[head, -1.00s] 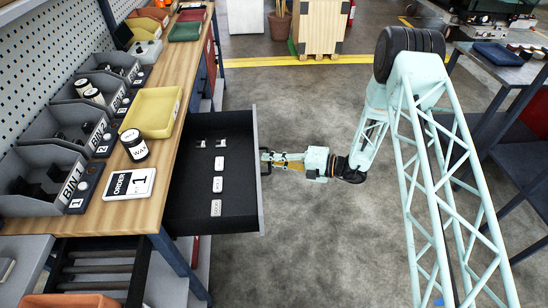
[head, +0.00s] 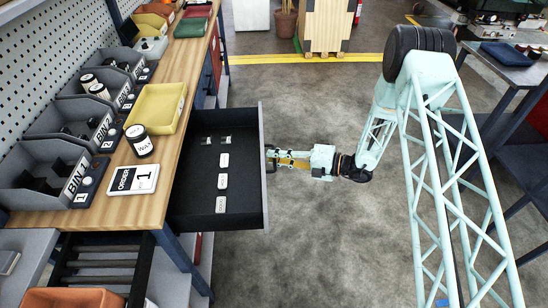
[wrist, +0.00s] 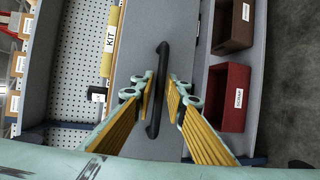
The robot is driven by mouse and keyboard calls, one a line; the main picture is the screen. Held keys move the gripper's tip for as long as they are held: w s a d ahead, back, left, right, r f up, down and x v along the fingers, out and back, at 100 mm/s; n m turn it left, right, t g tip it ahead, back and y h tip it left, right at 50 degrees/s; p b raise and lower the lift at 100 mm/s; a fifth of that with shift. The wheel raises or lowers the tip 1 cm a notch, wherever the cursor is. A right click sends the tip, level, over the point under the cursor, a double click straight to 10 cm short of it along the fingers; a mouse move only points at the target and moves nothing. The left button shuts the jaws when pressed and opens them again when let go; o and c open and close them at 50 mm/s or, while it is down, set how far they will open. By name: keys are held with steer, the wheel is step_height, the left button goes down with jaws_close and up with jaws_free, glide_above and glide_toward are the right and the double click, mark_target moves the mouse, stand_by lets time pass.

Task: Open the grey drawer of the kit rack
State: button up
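The grey drawer (head: 265,185) of the kit rack stands pulled out from under the wooden worktop in the head view. Its dark inside shows several small pale items. Its dark bar handle (wrist: 159,90) is on the grey front panel (wrist: 135,60) in the wrist view. My gripper (head: 273,160) is at the drawer front, level with the handle. In the wrist view my gripper (wrist: 160,84) has one finger on each side of the handle, with narrow gaps showing, so it looks open around it. Contact at the handle is hard to judge.
The worktop (head: 120,210) carries grey bins (head: 45,185), a yellow tray (head: 157,108), a WAX jar (head: 139,141) and an ORDER card (head: 131,180). Red (wrist: 220,95) and brown bins show beside the drawer in the wrist view. The floor (head: 310,235) in front is clear.

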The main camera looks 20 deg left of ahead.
steer(key=w+d+r, duration=0.1)
steer(key=d+r, duration=0.1)
steer(key=d, duration=0.9)
steer(key=shift+d, duration=0.3)
steer(key=shift+r, duration=0.15)
stand_by(0.4)
steer(key=s+d+r+n+g+h, duration=0.15)
steer(key=s+d+r+n, duration=0.35)
steer(key=r, duration=0.6)
steer(key=s+d+r+n+h, duration=0.35)
steer(key=s+r+n, duration=0.25)
steer(key=r, duration=0.5)
steer(key=s+d+r+n+g+h, duration=0.1)
steer(key=s+d+r+n, duration=0.45)
steer(key=r, duration=0.55)
steer(key=s+d+r+n+t+h, duration=0.2)
steer(key=s+d+r+n, duration=0.3)
steer(key=s+d, duration=0.4)
steer(key=s+d+r+n+t+h, duration=0.3)
steer(key=s+d+n, duration=0.3)
steer(key=s+d, duration=0.2)
steer(key=s+d+r+n+t+h, duration=0.3)
steer(key=s+d+r+n+h, duration=0.2)
steer(key=s+d, duration=0.4)
steer(key=shift+s+d+r+n, duration=0.35)
steer(key=shift+d+r+n, duration=0.2)
steer(key=shift+r+n, duration=0.25)
